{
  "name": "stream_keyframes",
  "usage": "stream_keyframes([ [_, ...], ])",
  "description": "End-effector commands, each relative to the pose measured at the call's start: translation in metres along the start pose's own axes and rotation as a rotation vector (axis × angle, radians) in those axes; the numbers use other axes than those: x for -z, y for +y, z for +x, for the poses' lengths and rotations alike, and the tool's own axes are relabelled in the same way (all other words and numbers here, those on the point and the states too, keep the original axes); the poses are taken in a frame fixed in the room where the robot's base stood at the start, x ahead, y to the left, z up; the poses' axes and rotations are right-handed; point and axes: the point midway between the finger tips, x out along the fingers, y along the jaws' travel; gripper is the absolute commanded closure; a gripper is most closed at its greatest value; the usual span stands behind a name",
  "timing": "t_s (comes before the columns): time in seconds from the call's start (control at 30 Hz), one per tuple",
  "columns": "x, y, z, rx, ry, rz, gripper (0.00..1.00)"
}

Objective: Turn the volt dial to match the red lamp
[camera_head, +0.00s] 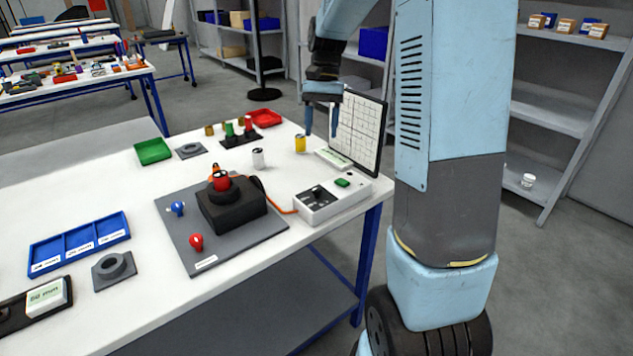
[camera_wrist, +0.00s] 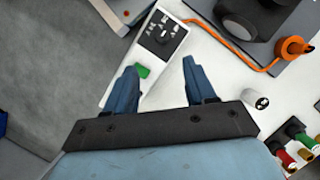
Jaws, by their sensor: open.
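The volt dial (camera_head: 318,192) is a dark knob on a black panel of a white box (camera_head: 325,206) near the table's right edge. In the wrist view the dial (camera_wrist: 160,36) lies ahead of my fingertips, with pale marks around it. A green button (camera_head: 342,183) sits beside it on the box. The red lamp (camera_head: 196,242) stands on a grey plate (camera_head: 245,242) left of the box; a blue lamp (camera_head: 178,208) is behind it. My gripper (camera_head: 321,130) is open and empty above the table, apart from the dial. It also shows in the wrist view (camera_wrist: 159,65).
A gridded panel (camera_head: 358,132) stands upright behind the box. A black block (camera_head: 232,211) with a red-topped piece sits on the plate. An orange cable (camera_head: 279,209) joins box and plate.

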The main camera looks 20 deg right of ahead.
Motion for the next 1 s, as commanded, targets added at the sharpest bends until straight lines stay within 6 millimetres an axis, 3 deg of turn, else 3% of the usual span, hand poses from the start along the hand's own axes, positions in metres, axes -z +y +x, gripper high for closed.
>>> stream_keyframes([
  [0.13, 0.012, -0.003, 0.006, -0.002, -0.036, 0.021, 0.45],
  [0.37, 0.014, -0.003, 0.021, -0.003, -0.045, 0.027, 0.45],
  [1.0, 0.009, -0.002, 0.125, -0.003, -0.045, 0.026, 0.45],
])
